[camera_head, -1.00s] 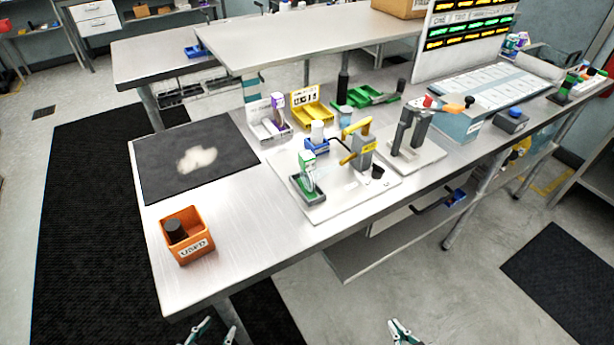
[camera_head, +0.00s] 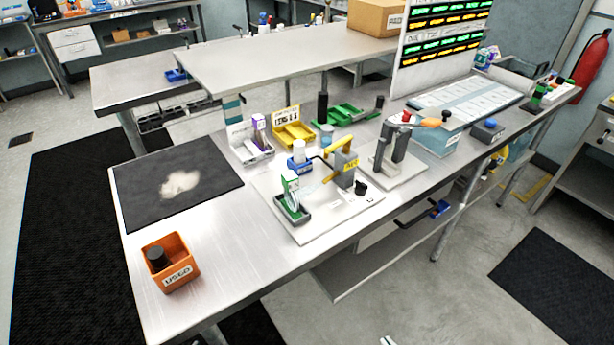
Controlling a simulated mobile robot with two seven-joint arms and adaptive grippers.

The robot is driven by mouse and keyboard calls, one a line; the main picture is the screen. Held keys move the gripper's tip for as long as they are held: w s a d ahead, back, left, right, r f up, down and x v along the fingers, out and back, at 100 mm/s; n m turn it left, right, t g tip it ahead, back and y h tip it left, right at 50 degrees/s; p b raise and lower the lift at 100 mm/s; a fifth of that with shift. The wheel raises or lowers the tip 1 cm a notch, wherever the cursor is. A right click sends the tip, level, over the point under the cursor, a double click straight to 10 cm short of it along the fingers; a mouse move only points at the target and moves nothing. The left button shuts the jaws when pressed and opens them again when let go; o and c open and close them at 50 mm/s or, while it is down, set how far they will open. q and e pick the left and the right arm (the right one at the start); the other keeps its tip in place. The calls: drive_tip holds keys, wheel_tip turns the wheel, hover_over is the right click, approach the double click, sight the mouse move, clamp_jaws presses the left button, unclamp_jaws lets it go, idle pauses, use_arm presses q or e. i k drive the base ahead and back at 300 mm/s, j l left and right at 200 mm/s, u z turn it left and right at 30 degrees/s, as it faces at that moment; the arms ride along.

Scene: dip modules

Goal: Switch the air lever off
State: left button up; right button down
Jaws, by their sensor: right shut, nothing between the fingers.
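A grey block with a yellow label and a yellow lever (camera_head: 338,146) stands on a white base plate (camera_head: 325,218) on the metal bench; I take this for the air lever, though its label is too small to read. The yellow lever lies roughly level across the top of the block. A black bent bar passes beside the block. My right gripper (camera_head: 388,341) shows only as a small tip at the bottom edge, shut and empty, well below and apart from the lever. My left gripper is out of view.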

sight(347, 141)
drive_tip(key=k+j+u, duration=0.1)
drive_tip(key=u, duration=0.3)
drive_tip(key=k+j+u, duration=0.15)
drive_tip(key=u, duration=0.25)
drive_tip(key=k, duration=0.1)
